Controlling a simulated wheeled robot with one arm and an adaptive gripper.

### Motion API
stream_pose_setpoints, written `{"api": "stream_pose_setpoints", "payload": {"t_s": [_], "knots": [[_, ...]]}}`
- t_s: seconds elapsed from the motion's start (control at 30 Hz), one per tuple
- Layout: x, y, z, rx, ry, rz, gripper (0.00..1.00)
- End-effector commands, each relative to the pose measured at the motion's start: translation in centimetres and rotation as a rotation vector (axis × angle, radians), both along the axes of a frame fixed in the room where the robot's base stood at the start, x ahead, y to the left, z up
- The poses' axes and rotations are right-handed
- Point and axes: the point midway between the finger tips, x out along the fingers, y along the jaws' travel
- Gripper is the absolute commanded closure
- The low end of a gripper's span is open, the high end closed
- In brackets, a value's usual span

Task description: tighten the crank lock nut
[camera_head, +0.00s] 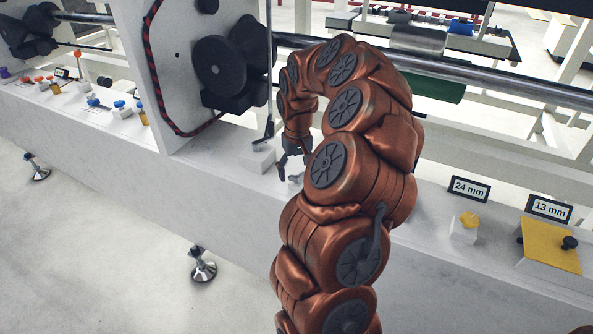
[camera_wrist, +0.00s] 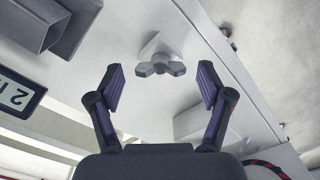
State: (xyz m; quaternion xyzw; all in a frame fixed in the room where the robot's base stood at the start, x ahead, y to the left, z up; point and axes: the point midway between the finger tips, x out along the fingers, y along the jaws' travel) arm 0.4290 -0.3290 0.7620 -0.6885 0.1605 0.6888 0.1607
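A grey wing-shaped nut (camera_wrist: 160,68), which looks like the crank lock nut, sits on a small light base on the white beam. It lies ahead of my gripper in the wrist view. My gripper (camera_wrist: 160,82) is open and empty, one finger on each side of the nut's line and seemingly short of it. In the head view my gripper (camera_head: 293,162) points down at the beam, left of my arm. A small grey shape below it (camera_head: 296,179) may be the same nut. Whether the nut is loose cannot be told.
A white block (camera_head: 257,157) with an upright lever (camera_head: 266,130) stands just left of my gripper. A grey square tube (camera_wrist: 42,25) shows in the wrist view.

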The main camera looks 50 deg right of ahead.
Motion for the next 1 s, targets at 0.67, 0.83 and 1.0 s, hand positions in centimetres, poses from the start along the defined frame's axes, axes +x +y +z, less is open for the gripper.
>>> {"api": "stream_pose_setpoints", "payload": {"t_s": [0.67,0.83,1.0], "knots": [[0.00,-0.01,-0.06,-0.001,0.000,-0.011,0.77],[-0.02,-0.09,-0.21,-0.003,0.000,-0.062,0.77],[0.00,-0.12,-0.39,-0.004,0.000,-0.166,0.77]]}}
